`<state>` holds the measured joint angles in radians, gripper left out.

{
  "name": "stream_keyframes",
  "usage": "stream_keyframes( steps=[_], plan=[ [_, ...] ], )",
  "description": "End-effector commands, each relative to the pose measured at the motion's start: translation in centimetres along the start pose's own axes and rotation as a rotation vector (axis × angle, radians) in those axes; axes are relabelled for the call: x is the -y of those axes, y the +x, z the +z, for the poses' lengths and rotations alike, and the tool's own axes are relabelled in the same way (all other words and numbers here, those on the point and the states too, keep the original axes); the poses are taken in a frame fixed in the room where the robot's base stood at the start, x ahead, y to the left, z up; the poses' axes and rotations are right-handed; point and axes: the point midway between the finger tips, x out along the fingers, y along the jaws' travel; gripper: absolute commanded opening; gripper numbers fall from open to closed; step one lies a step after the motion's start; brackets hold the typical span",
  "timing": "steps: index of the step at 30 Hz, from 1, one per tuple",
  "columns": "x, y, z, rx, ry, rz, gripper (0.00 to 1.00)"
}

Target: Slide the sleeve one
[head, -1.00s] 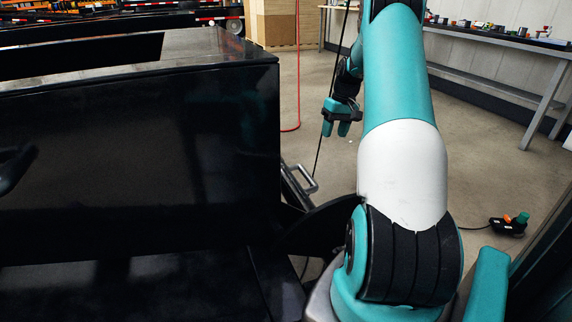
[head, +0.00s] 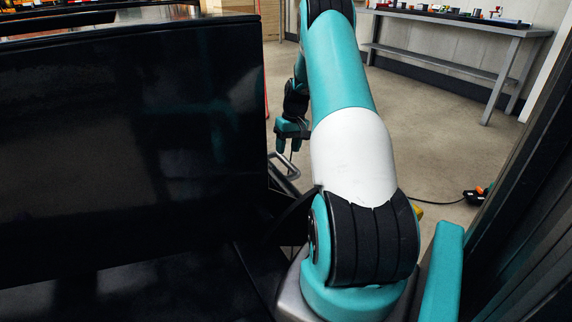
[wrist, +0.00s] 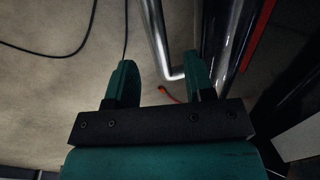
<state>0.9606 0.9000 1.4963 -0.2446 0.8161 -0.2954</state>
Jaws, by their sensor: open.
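My gripper (head: 292,142) hangs at the end of the teal and white arm, just right of the large black frame. The same grey bent bar (head: 286,178) shows below the gripper in the head view. I cannot make out which part is sleeve one.
The large black frame (head: 130,130) fills the left. A workbench (head: 450,28) with small items stands at the back right. A dark device (head: 474,196) with a cable lies on the floor at right. A dark wall (head: 530,220) closes the right edge.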

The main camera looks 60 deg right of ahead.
Motion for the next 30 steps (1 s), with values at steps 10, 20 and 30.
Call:
stream_keyframes(
  steps=[10, 20, 30],
  plan=[
    [-0.1, 4.2, 0.0, 0.000, 0.002, 0.000, 0.48],
    [-0.1, 4.3, 0.0, -0.001, 0.002, 0.000, 0.44],
    [0.0, 4.3, -0.1, -0.001, 0.001, 0.000, 0.00]
  ],
)
